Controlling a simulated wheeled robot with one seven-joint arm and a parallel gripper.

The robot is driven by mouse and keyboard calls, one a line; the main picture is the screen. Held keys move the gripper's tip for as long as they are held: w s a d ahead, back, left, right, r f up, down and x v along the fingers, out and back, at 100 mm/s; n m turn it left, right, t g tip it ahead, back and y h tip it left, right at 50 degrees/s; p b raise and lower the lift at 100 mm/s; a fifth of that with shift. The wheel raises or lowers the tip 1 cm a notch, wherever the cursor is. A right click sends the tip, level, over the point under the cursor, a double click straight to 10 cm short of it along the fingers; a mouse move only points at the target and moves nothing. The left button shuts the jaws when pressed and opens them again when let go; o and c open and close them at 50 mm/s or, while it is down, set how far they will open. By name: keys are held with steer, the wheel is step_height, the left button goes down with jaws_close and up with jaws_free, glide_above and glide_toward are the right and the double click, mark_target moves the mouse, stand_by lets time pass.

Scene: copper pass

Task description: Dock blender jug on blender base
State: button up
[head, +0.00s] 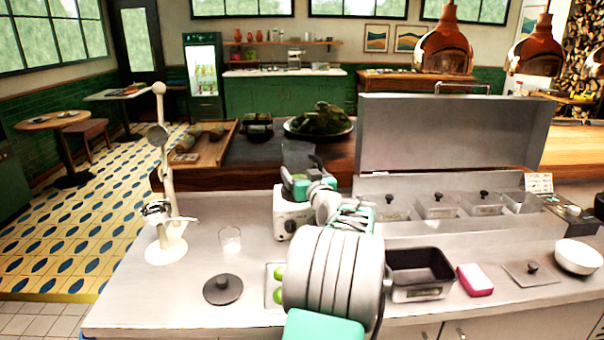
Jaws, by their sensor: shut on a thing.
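The blender base (290,222) is a white block with a dial on its front, standing on the counter left of my arm. The blender jug (298,156) is a see-through grey vessel above it, looking roughly upright. My gripper (297,187) is shut on the jug, at its lower part, directly above the base. The gripper's green and dark parts hide the jug's bottom and the top of the base, so I cannot tell whether the two touch. My arm covers the counter to the right of the base.
A clear glass (230,239) and a dark round lid (223,289) lie left of the base. A white juicer stand (165,220) is farther left. A tray with green fruit (275,285), a black bin (421,268) and a pink sponge (475,280) are nearby. A steel lidded unit (450,135) stands behind right.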

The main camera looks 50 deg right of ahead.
steer(key=shift+f+b, duration=0.6)
steer(key=shift+b, duration=0.15)
steer(key=o, duration=1.7)
steer(key=shift+r, duration=0.1)
steer(key=shift+o, duration=0.5)
steer(key=shift+f, duration=0.25)
steer(key=shift+s+a+b, duration=0.2)
steer(key=shift+s+b, duration=0.25)
steer(key=b+v, duration=0.6)
steer(key=v, duration=0.4)
steer(key=shift+a+r, duration=0.1)
